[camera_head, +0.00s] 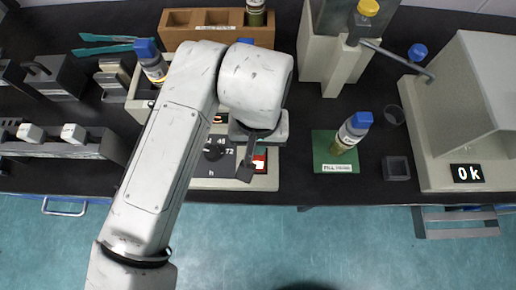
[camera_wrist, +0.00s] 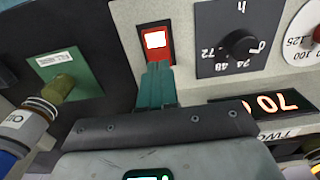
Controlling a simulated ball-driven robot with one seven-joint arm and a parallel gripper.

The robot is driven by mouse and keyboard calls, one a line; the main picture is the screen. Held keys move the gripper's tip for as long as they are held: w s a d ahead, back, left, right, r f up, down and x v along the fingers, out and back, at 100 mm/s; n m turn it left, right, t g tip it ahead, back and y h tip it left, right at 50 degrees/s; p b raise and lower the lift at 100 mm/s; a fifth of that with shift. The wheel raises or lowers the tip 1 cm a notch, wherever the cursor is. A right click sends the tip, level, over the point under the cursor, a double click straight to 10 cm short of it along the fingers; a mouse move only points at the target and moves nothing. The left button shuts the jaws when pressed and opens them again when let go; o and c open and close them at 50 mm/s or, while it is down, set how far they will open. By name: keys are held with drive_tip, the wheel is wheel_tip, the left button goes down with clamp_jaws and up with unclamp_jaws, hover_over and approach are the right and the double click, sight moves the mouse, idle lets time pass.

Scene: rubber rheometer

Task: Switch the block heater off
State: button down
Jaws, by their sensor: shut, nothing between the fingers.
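The block heater (camera_head: 203,184) stands at the front of the bench, partly hidden behind my arm. In the wrist view its red rocker switch (camera_wrist: 156,42) has a brightly lit white-orange face. The switch also shows in the head view (camera_head: 260,162), partly covered by my gripper. My gripper (camera_wrist: 158,68) is shut and empty. Its teal fingertips are at the edge of the switch frame, overlapping it in the picture; I cannot tell whether they touch. The heater's red-digit display (camera_wrist: 270,104) reads 70, upside down in the wrist view.
A green mat (camera_head: 322,163) carries a blue-capped bottle (camera_head: 350,133). A small dark tray (camera_head: 396,168) and a large machine (camera_head: 470,110) stand right.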

drive_tip(key=shift+f+b, duration=0.55)
drive_tip(key=shift+f, duration=0.45)
idle(0.8)
drive_tip(key=shift+r, duration=0.2)
wheel_tip(320, 180, up, 7)
drive_tip(key=p, duration=0.6)
drive_tip(key=shift+f+p, duration=0.1)
drive_tip(key=shift+p, duration=0.2)
drive_tip(key=shift+s+f, duration=0.1)
